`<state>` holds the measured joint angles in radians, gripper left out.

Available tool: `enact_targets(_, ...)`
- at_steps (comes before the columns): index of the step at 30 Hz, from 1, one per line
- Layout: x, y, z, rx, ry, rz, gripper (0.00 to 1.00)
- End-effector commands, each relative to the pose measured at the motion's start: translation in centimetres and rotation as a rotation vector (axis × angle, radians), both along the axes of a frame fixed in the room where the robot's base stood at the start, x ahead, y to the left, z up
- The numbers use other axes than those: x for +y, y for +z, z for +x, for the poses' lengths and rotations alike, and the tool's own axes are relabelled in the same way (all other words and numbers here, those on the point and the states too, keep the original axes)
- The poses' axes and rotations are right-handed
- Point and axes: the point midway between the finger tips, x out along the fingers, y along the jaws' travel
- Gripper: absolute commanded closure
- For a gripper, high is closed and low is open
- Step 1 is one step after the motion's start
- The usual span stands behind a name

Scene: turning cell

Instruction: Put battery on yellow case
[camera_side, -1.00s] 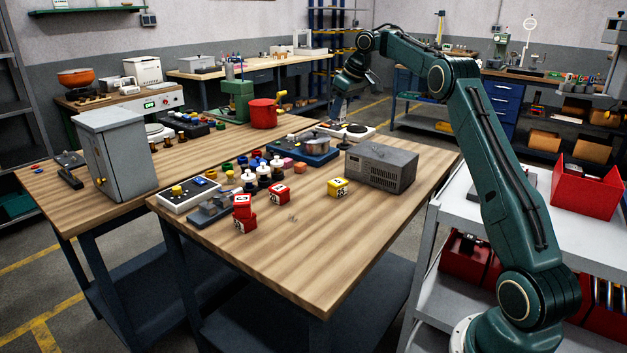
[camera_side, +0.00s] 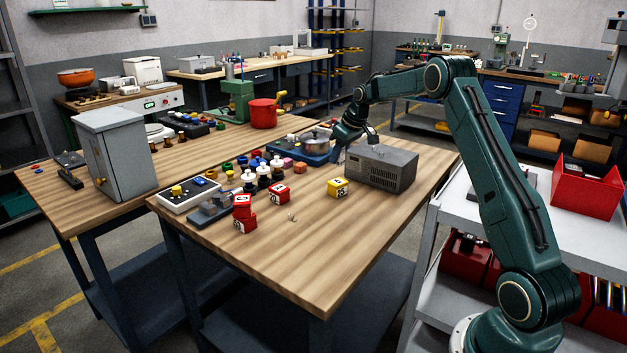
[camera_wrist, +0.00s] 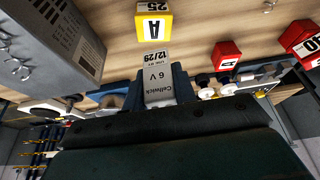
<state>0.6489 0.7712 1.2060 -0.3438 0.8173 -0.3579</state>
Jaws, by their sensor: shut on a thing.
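The battery (camera_wrist: 160,88), a grey block printed "Cellwick 6 V", is held in my gripper, as the wrist view shows. My gripper (camera_side: 338,154) is low over the table's far side, left of the grey radio-like box; the battery is hard to make out in the side view. The yellow case (camera_side: 338,187), a small cube with white labelled faces, stands on the wooden table nearer the camera than my gripper. In the wrist view the yellow case (camera_wrist: 154,24) is beyond the battery's end, apart from it. Nothing is seen on its top.
The grey box (camera_side: 381,168) stands close to the right of my gripper. A blue tray with a pot (camera_side: 317,140) is just left. Red cases (camera_side: 279,193) and several bottles and coloured caps stand further left. The table's front (camera_side: 325,250) is mostly clear.

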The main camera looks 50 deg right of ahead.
Motion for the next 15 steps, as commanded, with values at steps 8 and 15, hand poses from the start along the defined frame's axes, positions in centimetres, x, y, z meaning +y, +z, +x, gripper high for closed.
enact_targets(8,0.0,-1.1,0.0,-0.001,-0.001,0.0,0.97)
enact_targets(15,0.0,-2.3,0.0,0.001,-0.001,0.002,0.97)
